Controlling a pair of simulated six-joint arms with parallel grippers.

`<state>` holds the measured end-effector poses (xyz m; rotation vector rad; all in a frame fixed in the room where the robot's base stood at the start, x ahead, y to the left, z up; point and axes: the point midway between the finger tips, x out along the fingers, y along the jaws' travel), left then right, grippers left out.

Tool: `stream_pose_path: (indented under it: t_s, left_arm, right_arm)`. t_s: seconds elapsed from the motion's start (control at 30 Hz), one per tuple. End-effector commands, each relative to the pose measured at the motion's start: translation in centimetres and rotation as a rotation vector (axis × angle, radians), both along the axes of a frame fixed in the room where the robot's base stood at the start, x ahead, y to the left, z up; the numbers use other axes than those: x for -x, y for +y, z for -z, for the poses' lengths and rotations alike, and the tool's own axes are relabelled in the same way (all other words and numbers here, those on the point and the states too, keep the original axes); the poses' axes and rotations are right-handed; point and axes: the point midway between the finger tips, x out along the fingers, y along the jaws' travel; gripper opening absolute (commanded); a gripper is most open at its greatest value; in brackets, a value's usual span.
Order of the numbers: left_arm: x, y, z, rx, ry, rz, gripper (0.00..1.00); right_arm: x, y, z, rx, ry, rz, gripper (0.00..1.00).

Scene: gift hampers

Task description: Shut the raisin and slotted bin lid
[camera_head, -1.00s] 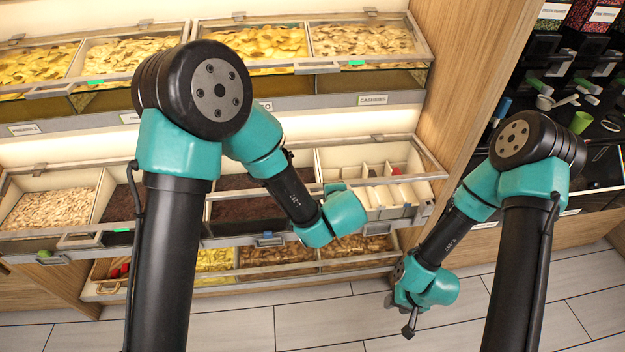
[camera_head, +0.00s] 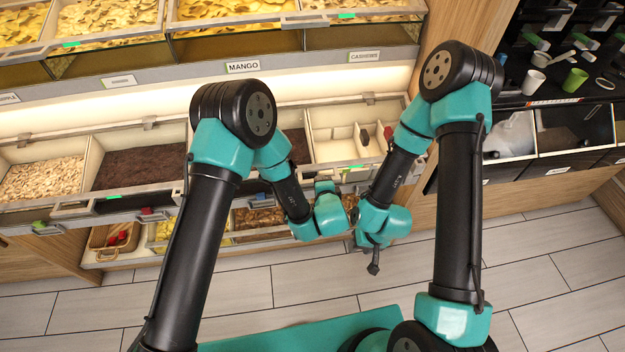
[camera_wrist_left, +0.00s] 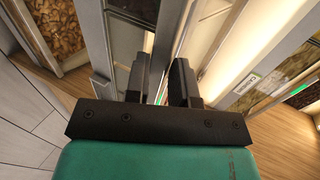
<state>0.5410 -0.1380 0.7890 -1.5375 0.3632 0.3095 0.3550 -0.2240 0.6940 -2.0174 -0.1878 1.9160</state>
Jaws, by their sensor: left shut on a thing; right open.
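The raisin and slotted bins are at the right of the lower row in the head view. Dark raisins lie in one bin, mostly behind my left arm; the slotted bin (camera_head: 338,150) has white dividers. Their lid's grey front frame is partly hidden by my arms, so how far it stands open is unclear. My left gripper (camera_wrist_left: 160,82) is shut on what looks like the lid's front edge or handle; its fingers stand either side of a grey strip in the left wrist view. My right gripper (camera_head: 373,264) is open and empty, low in front of the shelves.
An upper row of lidded bins carries a mango label (camera_head: 242,67). A lidded seed bin (camera_head: 42,180) is at the left. A wicker basket (camera_head: 113,240) stands on the lower shelf. A dark rack with cups (camera_head: 575,79) is at the right. The tiled floor (camera_head: 300,285) in front is clear.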

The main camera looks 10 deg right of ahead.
Motion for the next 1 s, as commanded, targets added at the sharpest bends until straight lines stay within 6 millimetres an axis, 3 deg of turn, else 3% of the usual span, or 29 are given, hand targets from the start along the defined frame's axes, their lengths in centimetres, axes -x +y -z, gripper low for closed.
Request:
stream_pose_path:
  t_s: [0.07,0.1,0.33,0.73,1.0]
  left_arm:
    - [-0.3,0.3,-0.2,0.000,-0.004,-0.009,0.00]
    - [-0.3,0.3,-0.2,0.000,-0.004,-0.009,0.24]
    - [-0.2,0.2,-0.2,0.000,-0.002,-0.008,0.45]
    - [0.6,0.2,-0.5,0.000,0.000,-0.005,0.45]
    - [4.2,0.2,-2.2,-0.002,0.000,-0.002,0.45]
  right_arm:
    - [0.0,-0.1,0.0,0.000,0.001,0.002,0.43]
    - [0.0,-0.1,0.0,0.000,0.001,0.002,0.43]
    - [0.0,0.0,0.0,0.000,0.000,0.001,0.43]
    - [0.0,0.0,0.0,0.000,0.000,0.001,0.43]
    - [0.0,0.0,0.0,0.000,0.000,0.001,0.43]
